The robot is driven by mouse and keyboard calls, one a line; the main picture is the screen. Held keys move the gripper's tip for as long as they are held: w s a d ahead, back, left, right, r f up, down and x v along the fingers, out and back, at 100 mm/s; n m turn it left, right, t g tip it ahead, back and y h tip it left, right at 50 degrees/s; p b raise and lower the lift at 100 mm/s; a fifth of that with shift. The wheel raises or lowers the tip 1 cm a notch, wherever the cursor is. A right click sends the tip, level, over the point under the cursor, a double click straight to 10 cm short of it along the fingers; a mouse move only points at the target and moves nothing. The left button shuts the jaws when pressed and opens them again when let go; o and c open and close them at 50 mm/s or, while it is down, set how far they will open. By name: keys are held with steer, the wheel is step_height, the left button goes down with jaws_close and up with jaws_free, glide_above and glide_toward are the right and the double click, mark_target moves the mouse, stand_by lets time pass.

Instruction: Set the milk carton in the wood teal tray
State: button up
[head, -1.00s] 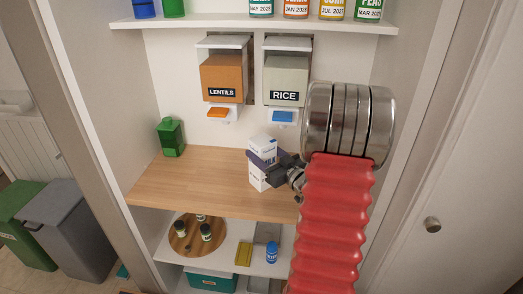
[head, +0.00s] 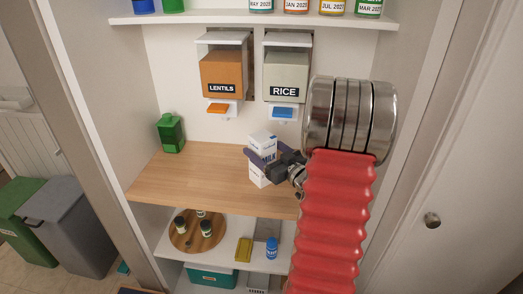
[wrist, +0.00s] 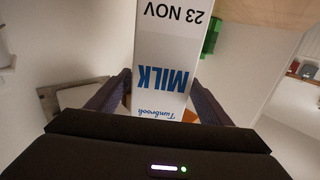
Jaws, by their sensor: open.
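The milk carton (head: 259,174) is white with blue MILK lettering and stands upright on the wooden counter. My gripper (head: 266,164) is open at the carton, with a dark finger on either side. In the wrist view the carton (wrist: 163,60) lies between the two spread fingers (wrist: 160,103), and small gaps seem to show beside it. The carton's far side is hidden. I cannot pick out a wood teal tray for certain; a small teal piece (head: 123,268) shows low at the left, mostly hidden by the cabinet side.
A green carton-like container (head: 171,133) stands at the counter's back left. Lentils (head: 221,75) and rice (head: 285,75) dispensers hang above. Below are a round wooden board (head: 198,233) with jars, a blue bottle (head: 271,248) and a teal box (head: 210,278). The counter's left half (head: 180,180) is clear.

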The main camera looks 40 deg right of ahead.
steer(key=s+a, duration=0.1)
steer(key=s, duration=1)
steer(key=shift+s+a, duration=0.25)
steer(key=shift+a, duration=0.05)
